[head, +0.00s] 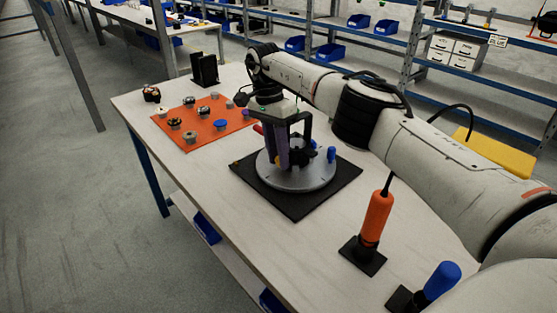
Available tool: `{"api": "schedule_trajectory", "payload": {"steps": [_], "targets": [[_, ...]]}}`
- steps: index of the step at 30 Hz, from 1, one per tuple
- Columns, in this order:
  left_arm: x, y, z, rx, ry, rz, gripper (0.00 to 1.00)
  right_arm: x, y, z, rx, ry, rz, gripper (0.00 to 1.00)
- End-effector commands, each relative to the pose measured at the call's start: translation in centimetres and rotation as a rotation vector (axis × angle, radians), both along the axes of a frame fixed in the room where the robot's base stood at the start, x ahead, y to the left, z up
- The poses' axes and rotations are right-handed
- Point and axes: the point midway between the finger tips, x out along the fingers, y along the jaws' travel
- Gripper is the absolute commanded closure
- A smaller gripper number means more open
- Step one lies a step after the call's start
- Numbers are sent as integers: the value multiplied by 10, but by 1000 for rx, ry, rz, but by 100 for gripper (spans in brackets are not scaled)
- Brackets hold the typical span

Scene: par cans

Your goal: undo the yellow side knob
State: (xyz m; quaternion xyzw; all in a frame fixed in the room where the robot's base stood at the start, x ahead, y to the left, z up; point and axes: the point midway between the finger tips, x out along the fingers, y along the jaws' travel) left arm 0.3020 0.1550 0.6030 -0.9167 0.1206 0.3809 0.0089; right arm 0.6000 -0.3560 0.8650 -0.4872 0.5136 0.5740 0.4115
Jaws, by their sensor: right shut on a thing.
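A round grey metal fixture (312,180) sits on a black square base (345,185) on the table. A blue knob (331,154) stands upright at its right side, and dark parts rise in its middle. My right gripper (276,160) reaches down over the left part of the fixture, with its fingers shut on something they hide. I cannot see a yellow knob; my gripper covers that side. A small red piece (258,128) shows just left of the gripper. My left gripper is not in view.
An orange mat (185,138) with several small knobs and parts lies at the left. A black holder (204,68) stands behind it. An orange-handled tool (376,213) stands in a black stand at the front right, near a blue-handled tool (441,280). Bare table lies left of the base.

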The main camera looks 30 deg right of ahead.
Motion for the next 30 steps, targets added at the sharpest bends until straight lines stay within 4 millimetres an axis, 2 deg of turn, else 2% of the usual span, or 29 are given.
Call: {"api": "schedule_trajectory", "payload": {"steps": [18, 19, 22, 30], "targets": [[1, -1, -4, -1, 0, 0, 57, -1, -1, 2, -5, 15, -4, 99], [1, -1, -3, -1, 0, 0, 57, -1, -1, 2, -5, 15, -4, 75], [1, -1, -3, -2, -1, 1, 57, -1, -1, 2, -4, 16, -4, 58], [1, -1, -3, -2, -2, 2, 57, -1, 0, 2, -2, 16, -3, 57]]}}
